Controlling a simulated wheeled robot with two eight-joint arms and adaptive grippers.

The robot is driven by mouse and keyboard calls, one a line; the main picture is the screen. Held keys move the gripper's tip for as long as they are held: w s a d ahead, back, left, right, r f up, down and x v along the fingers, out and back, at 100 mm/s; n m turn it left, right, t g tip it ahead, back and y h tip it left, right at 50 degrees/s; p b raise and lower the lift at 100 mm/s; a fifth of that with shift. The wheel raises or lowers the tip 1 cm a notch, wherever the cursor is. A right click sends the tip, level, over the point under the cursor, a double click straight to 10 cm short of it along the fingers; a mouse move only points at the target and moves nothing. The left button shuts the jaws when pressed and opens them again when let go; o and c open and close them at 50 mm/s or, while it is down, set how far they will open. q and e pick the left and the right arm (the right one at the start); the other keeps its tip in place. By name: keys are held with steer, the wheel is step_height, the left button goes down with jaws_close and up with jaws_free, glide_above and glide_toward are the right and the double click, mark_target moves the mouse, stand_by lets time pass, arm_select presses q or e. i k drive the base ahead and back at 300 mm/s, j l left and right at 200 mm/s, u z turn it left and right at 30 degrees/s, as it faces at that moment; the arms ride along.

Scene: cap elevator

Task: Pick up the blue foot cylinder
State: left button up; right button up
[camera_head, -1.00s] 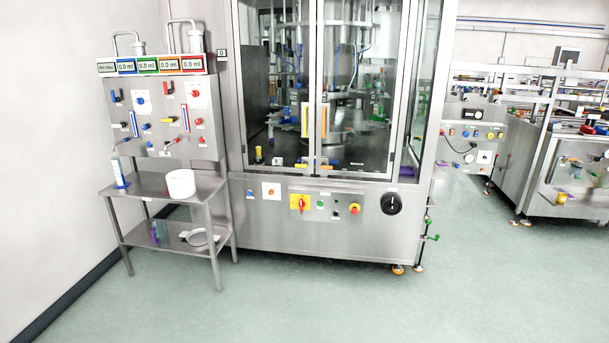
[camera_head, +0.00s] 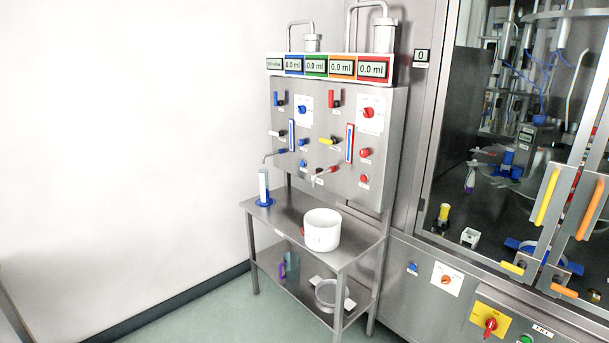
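The blue foot cylinder (camera_head: 264,188) stands upright on the left end of the steel side table (camera_head: 290,226). It is a narrow pale tube with a wide blue foot. It stands below the blue-handled tap of the dispensing panel. Neither of my grippers shows in the head view, and nothing touches the cylinder.
A white tub (camera_head: 322,230) stands on the table right of the cylinder. The dispensing panel (camera_head: 338,140) rises behind the table. A glass-doored steel machine (camera_head: 520,180) stands at the right. The lower shelf holds a round pan (camera_head: 330,294). Floor left of the table is clear.

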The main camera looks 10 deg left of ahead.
mark_target(265, 200)
steer(key=i+j+u, duration=0.2)
steer(key=i+u, duration=0.25)
steer(key=i, duration=0.3)
steer(key=i+l+u, duration=0.1)
steer(key=i+u, duration=0.35)
steer(key=i, duration=0.25)
